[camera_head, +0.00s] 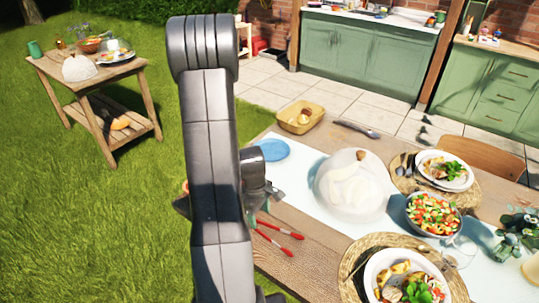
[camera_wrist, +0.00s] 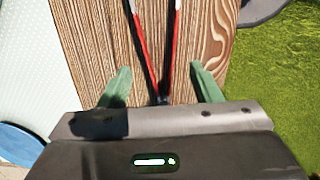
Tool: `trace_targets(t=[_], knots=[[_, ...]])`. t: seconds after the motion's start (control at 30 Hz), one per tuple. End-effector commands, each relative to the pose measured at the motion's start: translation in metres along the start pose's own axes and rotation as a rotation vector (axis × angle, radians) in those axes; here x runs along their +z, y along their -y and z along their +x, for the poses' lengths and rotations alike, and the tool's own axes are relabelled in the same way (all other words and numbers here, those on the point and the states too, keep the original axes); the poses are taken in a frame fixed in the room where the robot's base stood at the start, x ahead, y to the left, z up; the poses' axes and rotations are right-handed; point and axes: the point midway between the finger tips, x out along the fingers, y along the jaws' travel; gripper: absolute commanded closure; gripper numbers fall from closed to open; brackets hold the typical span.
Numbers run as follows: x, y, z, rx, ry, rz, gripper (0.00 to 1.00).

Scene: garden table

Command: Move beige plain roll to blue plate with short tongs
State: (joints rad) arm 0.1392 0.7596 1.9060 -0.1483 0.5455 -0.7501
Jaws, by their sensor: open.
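The red-handled tongs (camera_head: 279,233) lie on the bare wood near the table's left edge. In the wrist view the tongs (camera_wrist: 145,45) run between the green fingers of my gripper (camera_wrist: 162,83), which is open with a gap on both sides. My arm hides most of the gripper in the head view. The blue plate (camera_head: 273,149) lies flat behind the gripper and looks empty; its edge also shows in the wrist view (camera_wrist: 20,143). A tan basket (camera_head: 286,124) at the back holds a small beige-brown shape (camera_head: 304,117), perhaps a roll; its type is unclear.
A long metal utensil (camera_head: 357,129) lies near the back edge. Filled plates and a salad bowl (camera_head: 433,214) crowd the right. A side table (camera_head: 95,80) stands apart on the grass.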

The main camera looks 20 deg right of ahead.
Motion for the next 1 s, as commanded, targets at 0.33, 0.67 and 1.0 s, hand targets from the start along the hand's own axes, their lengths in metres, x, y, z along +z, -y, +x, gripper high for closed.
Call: trace_targets(t=[0.33, 0.67, 1.0], knots=[[-0.001, 0.0, 0.052, 0.0, 0.0, 0.0, 0.42], [0.0, -0.001, 0.056, 0.001, 0.0, 0.0, 0.42], [0.0, -0.001, 0.056, 0.001, 0.0, 0.0, 0.74]])
